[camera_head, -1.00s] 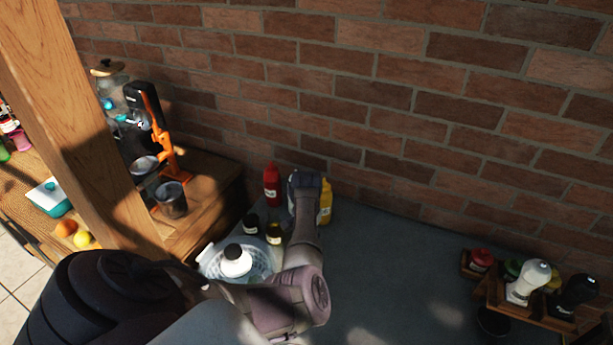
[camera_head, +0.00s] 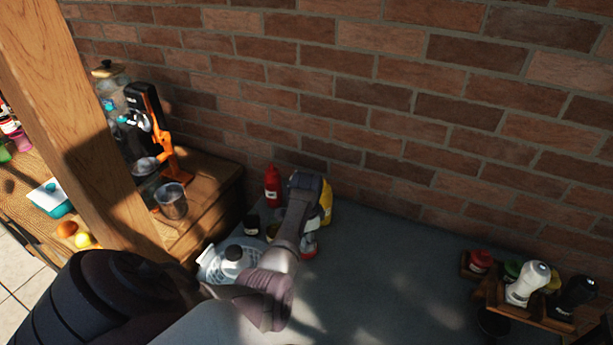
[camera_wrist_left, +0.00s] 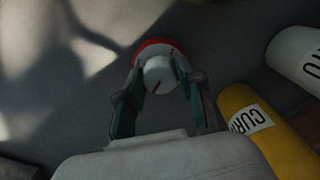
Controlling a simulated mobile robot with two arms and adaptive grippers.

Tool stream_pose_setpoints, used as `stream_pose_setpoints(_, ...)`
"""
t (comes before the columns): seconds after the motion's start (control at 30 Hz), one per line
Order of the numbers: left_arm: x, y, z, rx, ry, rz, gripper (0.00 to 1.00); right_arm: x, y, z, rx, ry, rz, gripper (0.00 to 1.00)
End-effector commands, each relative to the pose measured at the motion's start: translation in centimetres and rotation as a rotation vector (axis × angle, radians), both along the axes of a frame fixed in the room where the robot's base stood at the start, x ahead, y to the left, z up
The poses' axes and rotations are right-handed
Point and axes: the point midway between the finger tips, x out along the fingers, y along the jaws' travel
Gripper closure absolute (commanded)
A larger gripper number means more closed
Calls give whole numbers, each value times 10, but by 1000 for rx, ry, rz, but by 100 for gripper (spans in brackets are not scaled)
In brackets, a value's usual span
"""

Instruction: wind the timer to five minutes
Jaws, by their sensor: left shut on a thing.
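The timer (camera_wrist_left: 137,50) has a red rim and a white round dial (camera_wrist_left: 158,74) with a dark mark on it. My left gripper (camera_wrist_left: 160,82) is shut on the dial, one finger on each side, in the left wrist view. In the head view the timer (camera_head: 310,244) stands on the grey table top, partly hidden by my left arm. The fingers are hidden there behind my wrist. I cannot read the dial's setting. My right gripper is not in view.
A yellow bottle (camera_head: 326,202) and a red bottle (camera_head: 272,187) stand close by. The yellow one (camera_wrist_left: 268,130) lies right of my fingers in the wrist view. A condiment rack (camera_head: 496,291) stands far right. The middle table is clear.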

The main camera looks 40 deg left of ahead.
Motion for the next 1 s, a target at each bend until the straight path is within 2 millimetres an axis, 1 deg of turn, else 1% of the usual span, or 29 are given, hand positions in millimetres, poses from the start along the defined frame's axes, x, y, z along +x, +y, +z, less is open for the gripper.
stream_pose_setpoints(0.5, 2, 0, 2, 0, -7, -20, 98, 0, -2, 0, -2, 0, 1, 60)
stream_pose_setpoints(0.53, 2, 0, 2, 0, -7, -19, 60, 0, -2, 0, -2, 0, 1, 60)
stream_pose_setpoints(0.67, 2, 0, 1, 0, -4, -19, 38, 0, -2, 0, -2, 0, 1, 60)
stream_pose_setpoints(1.0, 1, 0, 2, 0, -2, -19, 37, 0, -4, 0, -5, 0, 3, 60)
